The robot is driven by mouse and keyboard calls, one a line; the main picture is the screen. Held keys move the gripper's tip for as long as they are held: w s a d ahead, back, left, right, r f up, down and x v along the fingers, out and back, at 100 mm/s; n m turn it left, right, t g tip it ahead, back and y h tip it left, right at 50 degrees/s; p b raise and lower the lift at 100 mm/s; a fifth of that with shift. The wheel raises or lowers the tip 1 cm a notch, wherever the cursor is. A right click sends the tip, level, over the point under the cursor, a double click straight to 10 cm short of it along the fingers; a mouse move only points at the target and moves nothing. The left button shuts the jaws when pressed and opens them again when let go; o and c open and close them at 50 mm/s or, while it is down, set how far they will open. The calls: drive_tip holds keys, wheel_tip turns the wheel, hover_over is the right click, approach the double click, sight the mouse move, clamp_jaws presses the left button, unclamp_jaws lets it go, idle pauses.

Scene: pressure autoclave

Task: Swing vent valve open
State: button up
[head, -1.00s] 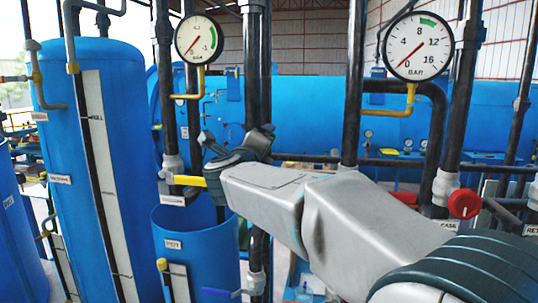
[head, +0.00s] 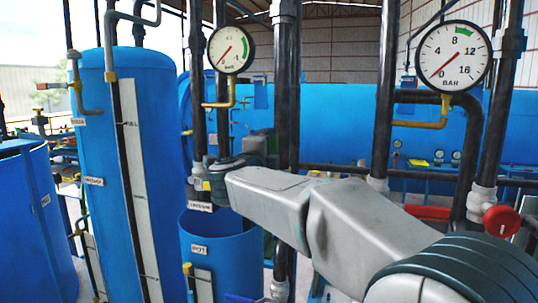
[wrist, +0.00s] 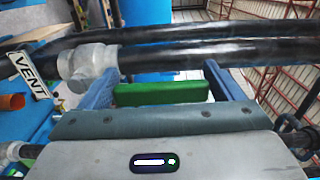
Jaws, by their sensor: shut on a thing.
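The green vent valve handle (wrist: 160,93) lies between the two blue fingers of my gripper (wrist: 165,84) in the wrist view. My gripper is shut on it. A white pipe fitting (wrist: 88,66) and a tilted VENT label (wrist: 30,72) are just to the left. In the head view my gripper (head: 224,172) is at the dark pipe below the left gauge (head: 231,49). The green handle is hidden there behind my gripper and arm.
Black pipes (wrist: 200,45) cross close in front of my gripper. A blue pot tank (head: 205,235) stands below it, and a tall blue tank (head: 95,150) is to the left. A red valve knob (head: 502,221) and a BAR gauge (head: 453,56) are at right.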

drive_tip(key=o, duration=1.1)
drive_tip(key=shift+o, duration=0.5)
drive_tip(key=shift+a, duration=0.2)
drive_tip(key=b+v, duration=0.4)
drive_tip(key=v, duration=1)
drive_tip(key=shift+w+r, duration=0.1)
